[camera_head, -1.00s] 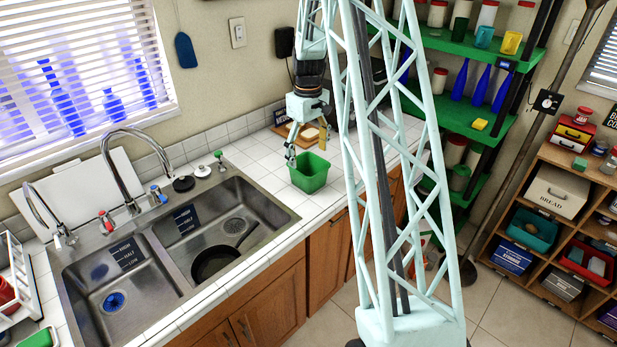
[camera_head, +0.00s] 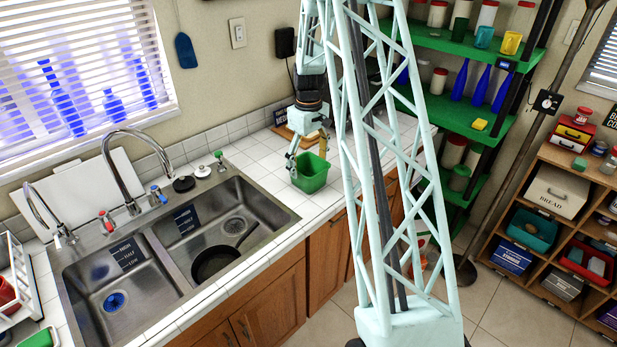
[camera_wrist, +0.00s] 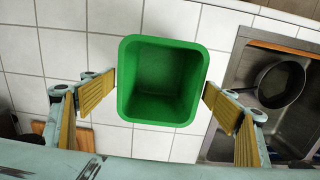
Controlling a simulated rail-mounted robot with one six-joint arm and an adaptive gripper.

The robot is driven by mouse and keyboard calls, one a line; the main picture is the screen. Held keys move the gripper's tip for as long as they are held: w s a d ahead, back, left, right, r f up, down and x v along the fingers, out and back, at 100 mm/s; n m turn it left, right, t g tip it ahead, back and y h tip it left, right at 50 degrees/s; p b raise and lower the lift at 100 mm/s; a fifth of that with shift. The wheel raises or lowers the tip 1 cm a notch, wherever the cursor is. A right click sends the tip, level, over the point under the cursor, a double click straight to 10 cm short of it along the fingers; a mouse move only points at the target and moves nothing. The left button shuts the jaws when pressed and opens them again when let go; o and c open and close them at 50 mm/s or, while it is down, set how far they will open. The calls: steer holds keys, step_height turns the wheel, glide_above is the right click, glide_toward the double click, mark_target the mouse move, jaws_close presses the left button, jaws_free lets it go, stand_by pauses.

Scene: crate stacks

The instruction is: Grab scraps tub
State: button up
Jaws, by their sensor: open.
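The scraps tub (camera_head: 311,178) is a small green open-topped tub standing upright on the white tiled counter, right of the sink. It looks empty. In the wrist view the tub (camera_wrist: 128,98) lies between the two yellow-padded fingers of my gripper (camera_wrist: 160,98). One finger is close to its left wall and the other close to its right wall. The gripper is open, and I cannot tell whether either pad touches the tub. In the head view my gripper (camera_head: 307,158) is low over the tub from behind, with one finger seen at its left side.
A double steel sink (camera_head: 165,262) with a dark pan (camera_head: 214,264) lies left of the tub. A wooden board (camera_head: 290,133) is behind the gripper near the wall. The counter's front edge is close in front of the tub. Green shelves (camera_head: 460,122) stand to the right.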

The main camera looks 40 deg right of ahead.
steer(key=shift+f, duration=0.4)
steer(key=shift+c, duration=0.7)
steer(key=c, duration=1)
steer(key=shift+r, duration=0.1)
steer(key=s+a+r, duration=0.1)
steer(key=s+a, duration=0.2)
steer(key=s, duration=0.1)
steer(key=s+a+r+b, duration=0.1)
steer(key=s+a+r, duration=0.1)
steer(key=s+a, duration=0.1)
steer(key=s+a+r, duration=0.1)
steer(key=s+a, duration=0.2)
steer(key=s, duration=0.3)
steer(key=shift+a+r, duration=0.25)
steer(key=shift+r, duration=0.15)
